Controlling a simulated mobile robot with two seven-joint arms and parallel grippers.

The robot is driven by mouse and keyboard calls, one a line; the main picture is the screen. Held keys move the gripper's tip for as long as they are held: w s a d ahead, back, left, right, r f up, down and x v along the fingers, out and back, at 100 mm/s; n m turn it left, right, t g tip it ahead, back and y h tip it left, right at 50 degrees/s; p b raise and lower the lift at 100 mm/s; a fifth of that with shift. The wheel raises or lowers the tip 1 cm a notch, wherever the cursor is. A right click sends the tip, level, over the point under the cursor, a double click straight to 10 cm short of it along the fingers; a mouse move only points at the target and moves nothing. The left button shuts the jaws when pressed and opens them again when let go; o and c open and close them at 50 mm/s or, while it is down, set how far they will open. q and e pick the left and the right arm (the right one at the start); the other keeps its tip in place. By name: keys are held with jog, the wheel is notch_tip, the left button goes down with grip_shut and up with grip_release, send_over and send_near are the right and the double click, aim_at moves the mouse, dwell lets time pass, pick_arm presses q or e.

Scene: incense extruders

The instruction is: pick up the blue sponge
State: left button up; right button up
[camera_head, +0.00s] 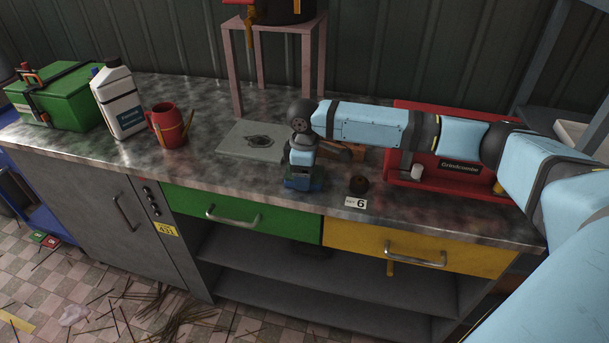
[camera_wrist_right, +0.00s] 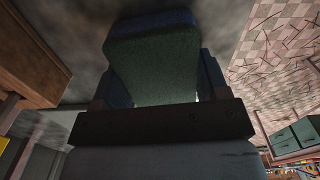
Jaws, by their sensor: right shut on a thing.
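The blue sponge (camera_wrist_right: 152,62) shows in the right wrist view between the two fingers of my right gripper (camera_wrist_right: 155,88). Its near face looks dark green and its far part blue. In the head view my right gripper (camera_head: 302,180) points down at the counter, left of a small dark round object. The fingers are shut on the sponge. In the head view the sponge is mostly hidden by the gripper, and I cannot tell whether it still touches the counter (camera_head: 200,178). My left gripper does not show.
A grey plate (camera_head: 254,141) lies left of my right gripper. A dark round object (camera_head: 359,185) and a card marked 6 (camera_head: 355,203) are to its right. A red mug (camera_head: 169,126), white jug (camera_head: 119,100) and green box (camera_head: 62,97) stand left.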

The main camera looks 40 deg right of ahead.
jog(key=shift+r, duration=0.1)
pick_arm(q)
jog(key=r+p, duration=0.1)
jog(key=p, duration=0.1)
jog(key=shift+p, duration=0.4)
pick_arm(e)
notch_tip(320, 180, up, 20)
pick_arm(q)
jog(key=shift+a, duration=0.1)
pick_arm(e)
jog(key=shift+o, duration=0.3)
